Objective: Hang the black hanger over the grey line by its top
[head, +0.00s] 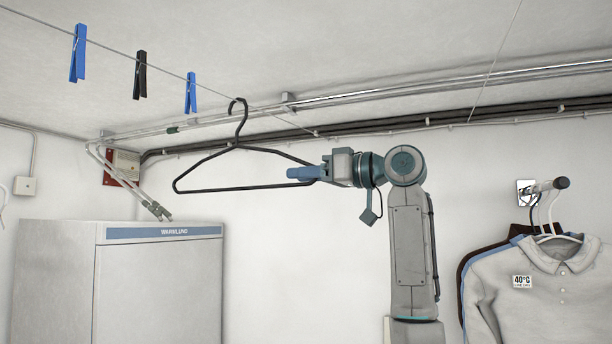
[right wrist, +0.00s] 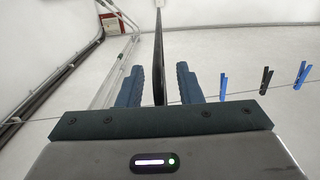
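The black hanger (head: 240,187) is upright in the air, its bottom bar nearly level. Its hook (head: 238,104) overlaps the grey line (head: 215,91) in the head view and appears to be over it. My right gripper (head: 306,173) is at the hanger's right corner. In the right wrist view the hanger (right wrist: 159,60) shows edge-on between the two fingers, with a gap on both sides, so the gripper (right wrist: 159,85) looks open around it. The line also shows in the right wrist view (right wrist: 30,120). My left gripper is not in view.
Blue (head: 78,53) and black (head: 140,75) clothespins hang on the line left of the hook, with another blue one (head: 191,92) nearer. Pipes (head: 440,82) run along the wall. A white cabinet (head: 160,285) stands lower left; shirts (head: 545,275) hang at right.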

